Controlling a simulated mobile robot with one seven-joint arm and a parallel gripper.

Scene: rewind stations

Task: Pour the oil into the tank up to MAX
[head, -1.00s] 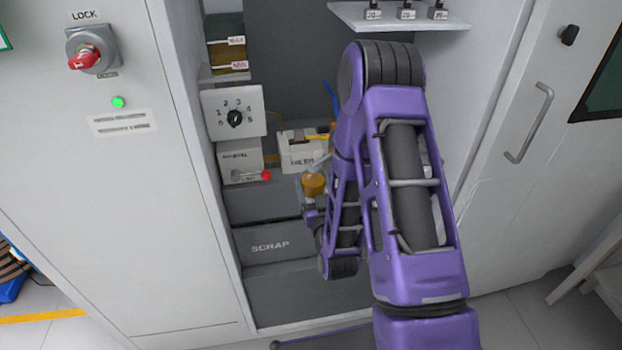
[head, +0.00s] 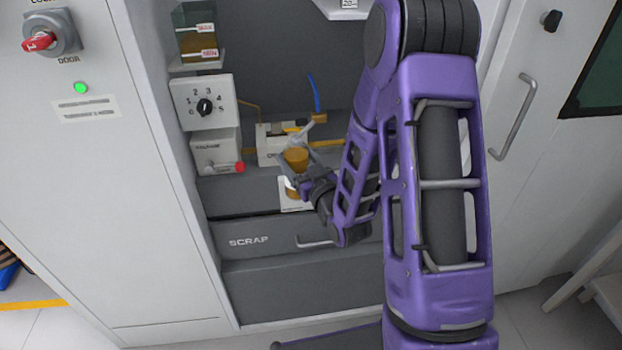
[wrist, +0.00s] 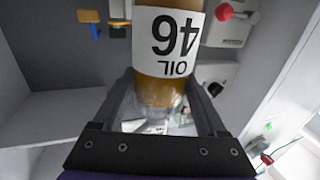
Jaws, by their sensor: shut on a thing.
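The oil bottle (head: 296,158) is amber with a pale spout at its top and looks roughly upright in the head view. My gripper (head: 291,184) is shut on it, in front of the white oiler box (head: 269,155). In the wrist view the bottle (wrist: 160,92) is between my fingers (wrist: 165,110), its "OIL 46" label upside down in the picture. A glass tank (head: 197,44) with two marker labels stands on the upper left shelf. It holds amber liquid in its lower part; the exact level against the labels is too small to read.
A numbered dial box (head: 204,102) and a box with a red knob (head: 217,152) stand left of the bottle. The scrap drawer (head: 300,238) with its handle is below. A blue tube (head: 314,93) rises behind. Cabinet walls close in both sides.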

